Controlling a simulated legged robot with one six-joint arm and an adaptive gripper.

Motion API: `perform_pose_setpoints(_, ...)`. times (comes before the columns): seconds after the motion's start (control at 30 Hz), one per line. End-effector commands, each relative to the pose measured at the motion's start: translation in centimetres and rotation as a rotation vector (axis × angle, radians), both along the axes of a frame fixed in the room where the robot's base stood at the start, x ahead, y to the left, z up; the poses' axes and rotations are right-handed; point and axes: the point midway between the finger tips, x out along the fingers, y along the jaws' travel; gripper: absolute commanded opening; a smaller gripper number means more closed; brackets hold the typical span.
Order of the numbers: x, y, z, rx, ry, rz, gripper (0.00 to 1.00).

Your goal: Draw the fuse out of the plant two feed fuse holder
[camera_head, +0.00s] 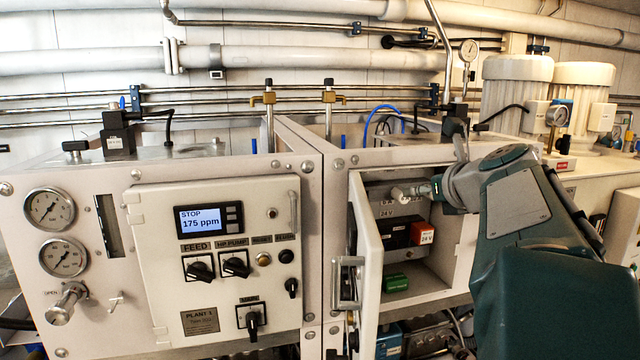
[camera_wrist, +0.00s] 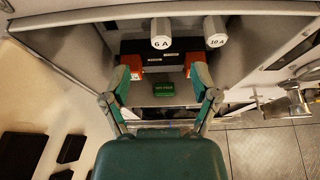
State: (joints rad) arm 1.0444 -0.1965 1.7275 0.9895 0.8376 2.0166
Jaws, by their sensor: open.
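An open cabinet at the right of the head view holds two pale round fuse holders. In the wrist view one is marked 6 A (camera_wrist: 161,33) and the other 10 A (camera_wrist: 214,32); both stick out from the upper back wall. No label reading feed can be made out on either. In the head view one pale holder (camera_head: 402,193) shows just left of my gripper (camera_head: 434,188), which partly hides the area. In the wrist view my gripper (camera_wrist: 160,76) is open and empty, its fingers apart below the holders. No fuse itself is visible.
The cabinet door (camera_head: 368,262) stands open at the left of the opening. Inside are a black block with red-orange 24 V ends (camera_head: 423,234) and a green block (camera_head: 396,283) on the floor. The PLANT 1 panel (camera_head: 200,321) is at left, its display reading STOP, 175 ppm.

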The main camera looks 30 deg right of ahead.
Motion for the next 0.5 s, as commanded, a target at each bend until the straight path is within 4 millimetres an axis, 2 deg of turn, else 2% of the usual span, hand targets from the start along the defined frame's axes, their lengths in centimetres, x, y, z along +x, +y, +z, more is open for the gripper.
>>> perform_pose_setpoints(0.3,4.9,-1.5,-2.3,0.002,0.004,0.004,0.77)
perform_pose_setpoints(0.5,7.0,-2.2,-3.1,-0.001,0.002,0.002,0.77)
